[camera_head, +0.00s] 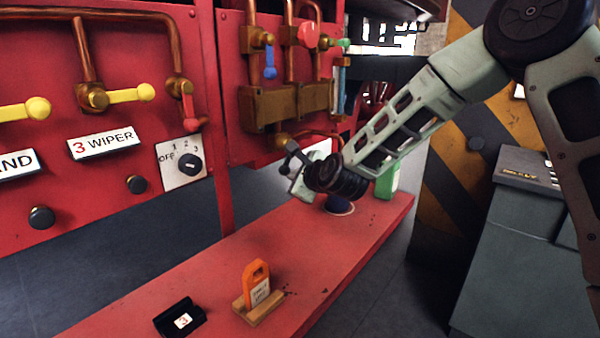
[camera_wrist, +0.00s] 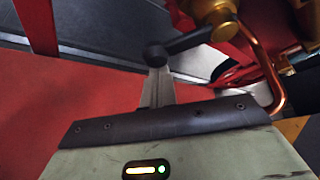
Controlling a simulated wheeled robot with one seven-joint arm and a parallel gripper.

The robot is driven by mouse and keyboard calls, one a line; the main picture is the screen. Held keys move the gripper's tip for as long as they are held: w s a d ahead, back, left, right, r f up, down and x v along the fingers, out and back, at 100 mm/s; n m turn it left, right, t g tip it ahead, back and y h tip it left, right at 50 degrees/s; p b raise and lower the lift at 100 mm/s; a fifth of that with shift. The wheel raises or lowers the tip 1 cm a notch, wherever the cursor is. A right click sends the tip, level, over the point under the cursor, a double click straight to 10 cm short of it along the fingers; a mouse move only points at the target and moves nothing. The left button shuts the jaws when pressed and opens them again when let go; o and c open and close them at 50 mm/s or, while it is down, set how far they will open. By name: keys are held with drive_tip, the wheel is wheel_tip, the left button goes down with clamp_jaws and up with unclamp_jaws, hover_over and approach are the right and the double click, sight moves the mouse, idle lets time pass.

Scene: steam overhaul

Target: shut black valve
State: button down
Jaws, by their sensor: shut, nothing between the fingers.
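The black valve is a black lever (camera_wrist: 190,43) with a rounded knob end, fixed to a brass valve body (camera_wrist: 217,18) in the wrist view. The lever lies roughly sideways there, its knob to the left of the brass body. In the head view the brass body (camera_head: 281,141) shows at the bottom of the right red panel, with the lever mostly behind my gripper. My gripper (camera_wrist: 157,72) is shut and empty. Its fingertips are right at the lever's knob end; I cannot tell whether they touch. My gripper (camera_head: 291,160) also shows in the head view, beside the valve.
A red bench (camera_head: 235,255) runs below, carrying an orange tag on a wooden block (camera_head: 258,290) and a black holder marked 3 (camera_head: 180,317). A green object (camera_head: 387,182) stands behind my wrist. A copper pipe (camera_wrist: 268,70) curves close to the right of the valve.

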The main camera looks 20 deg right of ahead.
drive_tip(key=shift+s+a+r+m+g+y+p, duration=0.5)
drive_tip(key=shift+a+r+m+g+p, duration=0.2)
drive_tip(key=shift+m, duration=0.2)
drive_tip(key=shift+s+a+r+m+g+y+p, duration=0.3)
drive_tip(key=shift+r+m+g+y+p, duration=0.2)
drive_tip(key=shift+r+m+y+p, duration=0.3)
drive_tip(key=shift+s+a+r+m+g+y+p, duration=0.2)
drive_tip(key=shift+a+r+m+g+y+p, duration=0.35)
drive_tip(key=shift+m+p, duration=0.4)
drive_tip(key=shift+s+a+r+m+g+y+p, duration=0.25)
drive_tip(key=shift+r+m+g+y+p, duration=0.2)
drive_tip(key=shift+r+m+y+p, duration=0.3)
